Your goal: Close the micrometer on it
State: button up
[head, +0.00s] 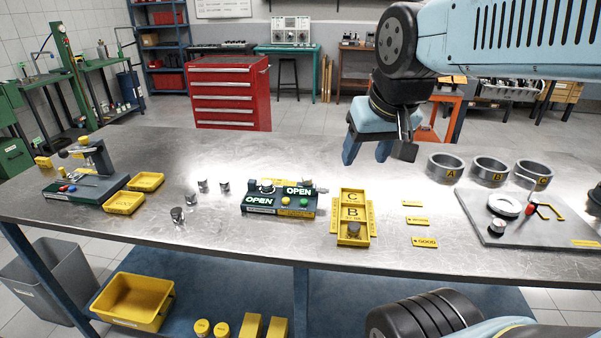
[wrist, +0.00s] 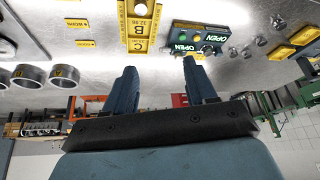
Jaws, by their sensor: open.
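The micrometer (head: 315,189) is mounted on a dark green-black bench unit in the middle of the table. The unit (head: 262,210) carries two lit OPEN signs, with a yellow button (head: 285,201) and a green button (head: 304,202) on it. Whether a part sits between the micrometer's jaws is too small to tell. The unit also shows upside down in the wrist view (wrist: 207,48). My gripper (head: 367,150) is open and empty, above the table behind and to the right of the unit. Its two blue fingers (wrist: 159,64) stand apart in the wrist view, touching nothing.
A yellow A-B-C tray (head: 352,195) holds a dark cylinder (head: 354,229) in its front compartment. Several small metal cylinders (head: 202,186) stand left of the unit. Rings (head: 445,167) and a grey board (head: 480,215) are at right; a gauge stand (head: 90,187) and yellow bins (head: 123,203) at left.

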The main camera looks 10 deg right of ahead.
jog(key=w+a+m+g, duration=0.2)
jog(key=w+m+g, duration=0.15)
jog(key=w, duration=1.05)
jog(key=m+g, duration=0.2)
jog(key=m, duration=0.3)
send_near(307, 177)
jog(key=shift+n, duration=0.25)
notch_tip(307, 177, down, 9)
jog(key=shift+s+r, duration=0.1)
jog(key=shift+c, duration=0.2)
grip_shut()
